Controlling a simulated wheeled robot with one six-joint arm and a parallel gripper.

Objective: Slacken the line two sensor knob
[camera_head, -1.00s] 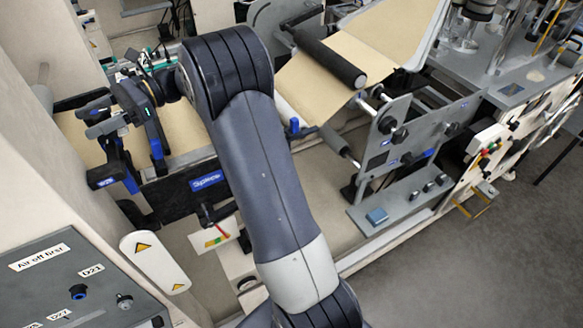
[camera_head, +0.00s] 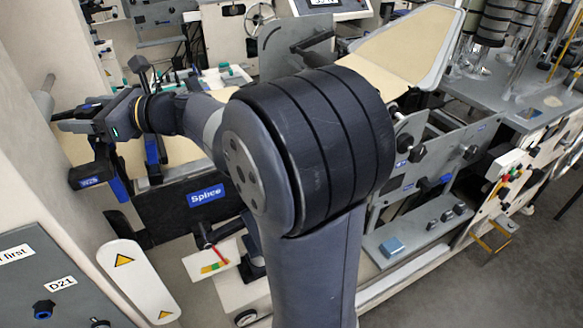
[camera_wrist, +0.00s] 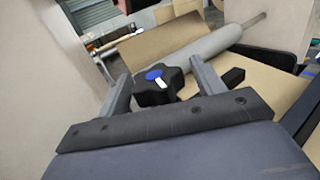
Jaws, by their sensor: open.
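A black lobed knob (camera_wrist: 158,88) with a blue cap and a white mark shows in the wrist view. It lies between the two grey fingers of my gripper (camera_wrist: 158,67) as seen there. The fingers are spread, with visible gaps either side of the knob; I cannot tell how deep they reach around it. No label shows which line the knob belongs to. In the head view my gripper (camera_head: 68,121) is at the left, pointing left, above the blue-and-black brackets beside the splice table. The knob cannot be made out there.
A grey roller (camera_wrist: 205,50) and brown kraft web lie beyond the knob. A black splice bar (camera_head: 190,208) with a blue label runs below my arm. A pale cabinet wall (camera_head: 22,130) stands close at the left. A white guard (camera_head: 138,280) with warning triangles is in front.

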